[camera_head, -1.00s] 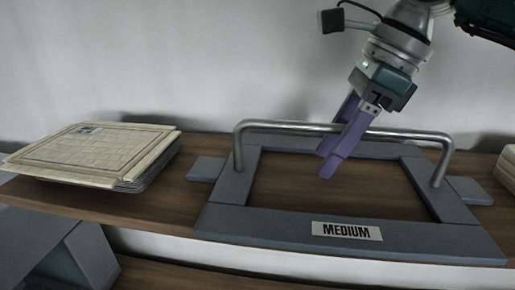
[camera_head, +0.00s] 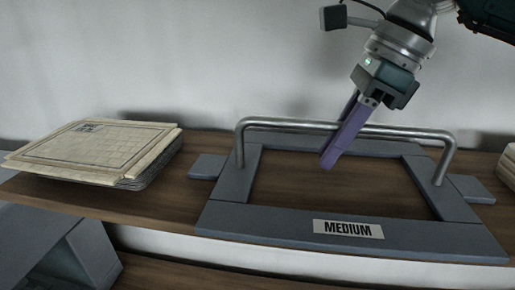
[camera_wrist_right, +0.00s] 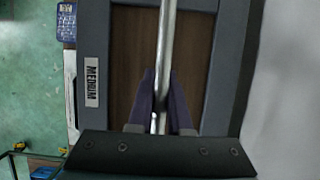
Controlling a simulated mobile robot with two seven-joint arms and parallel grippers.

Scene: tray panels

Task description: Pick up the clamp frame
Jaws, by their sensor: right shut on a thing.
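The clamp frame (camera_head: 350,245) is a grey rectangular frame with a "MEDIUM" label on its front bar and a raised metal handle (camera_head: 285,123) across it. It lies flat on the wooden shelf. My right gripper (camera_head: 327,163) comes down from above, its purple fingers shut on the handle near its middle. In the right wrist view the handle (camera_wrist_right: 167,50) runs between the two fingers (camera_wrist_right: 160,100), and the frame (camera_wrist_right: 95,35) shows on both sides. My left gripper is not in view.
A stack of tray panels (camera_head: 95,150) stands on the shelf (camera_head: 150,200) to the left. Another stack (camera_head: 508,170) is cut off at the right edge. A pale wall (camera_head: 150,60) rises close behind. A grey structure (camera_head: 70,245) is at the lower left.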

